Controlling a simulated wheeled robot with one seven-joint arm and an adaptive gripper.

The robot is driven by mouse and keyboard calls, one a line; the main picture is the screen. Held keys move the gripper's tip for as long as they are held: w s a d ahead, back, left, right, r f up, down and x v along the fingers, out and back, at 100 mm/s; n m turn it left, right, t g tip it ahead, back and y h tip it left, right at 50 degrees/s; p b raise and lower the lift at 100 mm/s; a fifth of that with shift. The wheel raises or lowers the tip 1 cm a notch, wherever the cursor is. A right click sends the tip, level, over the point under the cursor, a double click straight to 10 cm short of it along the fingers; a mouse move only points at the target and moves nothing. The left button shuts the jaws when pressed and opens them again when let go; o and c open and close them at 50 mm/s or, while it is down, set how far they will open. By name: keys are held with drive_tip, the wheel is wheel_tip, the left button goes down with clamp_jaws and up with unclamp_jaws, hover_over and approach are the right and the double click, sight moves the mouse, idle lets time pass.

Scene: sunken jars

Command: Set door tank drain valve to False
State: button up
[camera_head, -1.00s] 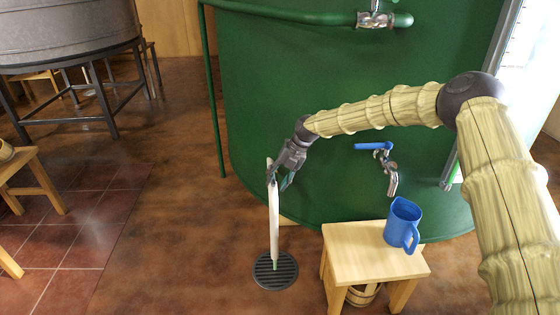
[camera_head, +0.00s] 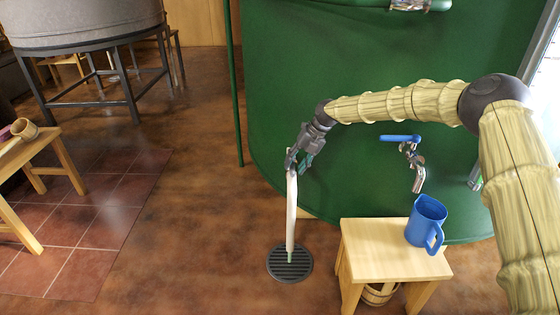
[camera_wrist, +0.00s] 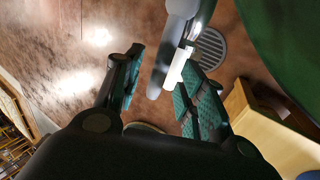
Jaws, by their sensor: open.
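The large green tank (camera_head: 330,60) fills the middle of the head view. My gripper (camera_head: 293,165) is low in front of the tank's left side, pointing down, and is open. A thin white column (camera_head: 291,215) runs from my gripper down to a round floor drain (camera_head: 290,263); I cannot tell whether it is liquid or a pipe. In the wrist view a grey metal lever-like piece (camera_wrist: 158,80) and a white piece (camera_wrist: 177,66) lie between my open fingers (camera_wrist: 162,58). The valve body is mostly hidden. The drain (camera_wrist: 211,48) shows beyond the right finger.
A tap with a blue handle (camera_head: 400,138) sits on the tank to the right. Below it a wooden stool (camera_head: 375,240) holds a blue jug (camera_head: 427,222). A wooden bucket (camera_head: 380,292) is under the stool. The floor left of the drain (camera_head: 200,220) is clear.

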drive_tip(key=shift+f, duration=0.1)
drive_tip(key=shift+b+x, duration=0.35)
drive_tip(key=shift+x, duration=0.9)
drive_tip(key=shift+c, duration=0.4)
